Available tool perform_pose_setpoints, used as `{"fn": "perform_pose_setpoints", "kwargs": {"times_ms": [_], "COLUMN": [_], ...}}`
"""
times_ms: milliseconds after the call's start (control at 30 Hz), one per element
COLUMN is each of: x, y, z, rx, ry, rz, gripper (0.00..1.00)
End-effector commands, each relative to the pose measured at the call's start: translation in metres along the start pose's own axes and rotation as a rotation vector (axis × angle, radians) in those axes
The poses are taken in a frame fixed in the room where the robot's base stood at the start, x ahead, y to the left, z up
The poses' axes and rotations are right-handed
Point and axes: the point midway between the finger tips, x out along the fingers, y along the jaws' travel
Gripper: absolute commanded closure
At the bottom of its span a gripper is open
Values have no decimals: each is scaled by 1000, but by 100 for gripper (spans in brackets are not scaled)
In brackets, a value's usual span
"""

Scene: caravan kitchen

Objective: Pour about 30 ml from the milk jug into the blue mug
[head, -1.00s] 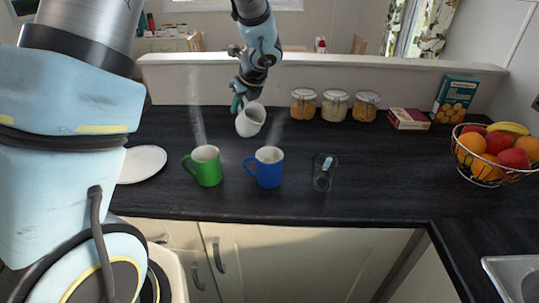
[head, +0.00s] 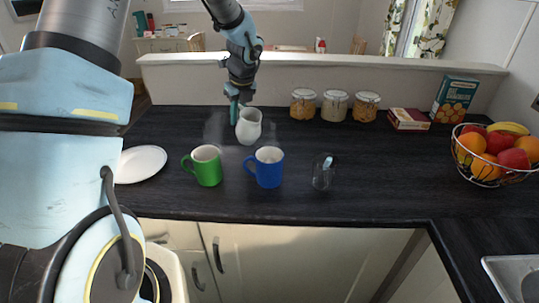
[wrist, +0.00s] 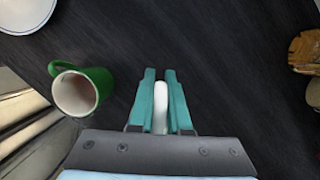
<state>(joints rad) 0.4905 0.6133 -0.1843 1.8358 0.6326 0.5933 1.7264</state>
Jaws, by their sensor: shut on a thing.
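The white milk jug (head: 249,126) stands upright behind the mugs. My gripper (head: 235,112) is at its left side, shut on its handle, and I cannot tell if its base touches the counter. In the wrist view the white handle (wrist: 160,108) is between the teal fingers (wrist: 160,95); the jug's body is hidden there. The blue mug (head: 268,170) stands upright on the counter, in front and slightly right of the jug. Its contents are not clear.
A green mug (head: 206,168) stands left of the blue mug, and it also shows in the wrist view (wrist: 97,90). A glass (head: 323,176) stands to the right. A white plate (head: 140,164) lies left. Jars (head: 335,106) and a fruit basket (head: 487,172) are further right.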

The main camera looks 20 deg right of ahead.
Motion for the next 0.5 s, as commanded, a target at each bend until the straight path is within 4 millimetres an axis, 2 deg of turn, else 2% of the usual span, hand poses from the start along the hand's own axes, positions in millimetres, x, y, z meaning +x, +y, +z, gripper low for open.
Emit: {"fn": "perform_pose_setpoints", "kwargs": {"times_ms": [200, 500], "x": [28, 62], "y": [-1, -2], "z": [-4, -16], "rx": [-2, 1], "ry": [131, 240], "rz": [2, 5], "gripper": [100, 100]}}
